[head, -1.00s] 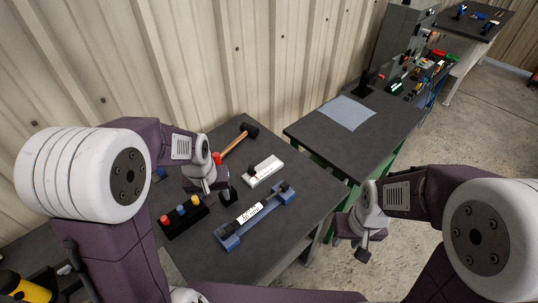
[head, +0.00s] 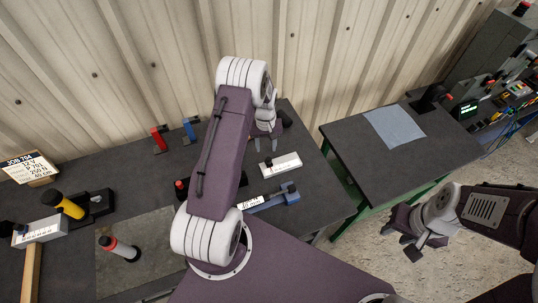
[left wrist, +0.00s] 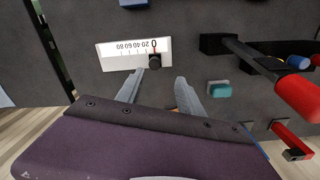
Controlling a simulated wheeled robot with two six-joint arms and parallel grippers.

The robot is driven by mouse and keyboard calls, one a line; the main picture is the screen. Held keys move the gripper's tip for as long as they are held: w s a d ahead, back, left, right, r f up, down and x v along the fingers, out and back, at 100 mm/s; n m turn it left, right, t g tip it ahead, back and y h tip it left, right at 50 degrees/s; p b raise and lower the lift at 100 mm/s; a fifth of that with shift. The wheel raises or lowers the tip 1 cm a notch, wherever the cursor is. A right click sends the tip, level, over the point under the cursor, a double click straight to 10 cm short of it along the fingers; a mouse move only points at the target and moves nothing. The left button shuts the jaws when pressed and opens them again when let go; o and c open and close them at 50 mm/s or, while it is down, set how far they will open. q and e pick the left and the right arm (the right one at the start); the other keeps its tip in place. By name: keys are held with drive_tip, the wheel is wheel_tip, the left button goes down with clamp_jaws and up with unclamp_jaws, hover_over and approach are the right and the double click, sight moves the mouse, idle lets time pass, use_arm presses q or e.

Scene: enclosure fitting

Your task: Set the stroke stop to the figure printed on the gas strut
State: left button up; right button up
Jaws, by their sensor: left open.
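The stroke stop, a white block with a printed scale (head: 281,165), lies on the dark bench. In the left wrist view its scale (left wrist: 118,53) appears upside down, with the black knob (left wrist: 155,62) at the 0 end. My left gripper (head: 266,143) is just behind the stop in the head view. In the left wrist view its open, empty fingers (left wrist: 158,90) point toward the knob, apparently without gripping it. The gas strut (head: 250,201) rests in a blue cradle (head: 288,193), partly behind my arm; its label is too small to read. My right gripper (head: 408,244) looks open and empty, off the bench.
A red clamp-like part (head: 159,139) and a blue one (head: 190,130) stand at the back. A second table with a pale blue sheet (head: 395,128) is at right.

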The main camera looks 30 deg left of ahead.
sight(269, 159)
use_arm(q)
drive_tip(key=f+p, duration=0.1)
drive_tip(key=f, duration=0.1)
drive_tip(key=w+d+f, duration=0.1)
drive_tip(key=f, duration=0.1)
drive_tip(key=f+p, duration=0.1)
drive_tip(key=f, duration=0.1)
drive_tip(key=shift+w+d+f+p, duration=0.15)
drive_tip(key=shift+d+f+p, duration=0.05)
drive_tip(key=shift+f+p, duration=0.1)
drive_tip(key=shift+a+f, duration=0.15)
drive_tip(key=shift+f, duration=0.35)
drive_tip(key=shift+a+f, duration=0.15)
drive_tip(key=shift+f, duration=0.35)
drive_tip(key=shift+s+a+f, duration=0.1)
drive_tip(key=shift+s+f, duration=0.1)
drive_tip(key=shift+s, duration=0.15)
drive_tip(key=shift+w, duration=0.15)
drive_tip(key=shift+c, duration=0.3)
drive_tip(key=shift+w+d, duration=0.1)
drive_tip(key=shift+d, duration=0.1)
clamp_jaws()
drive_tip(key=shift+a, duration=0.1)
use_arm(e)
drive_tip(key=r, duration=0.2)
drive_tip(key=w, duration=0.1)
drive_tip(key=shift+d+r, duration=0.4)
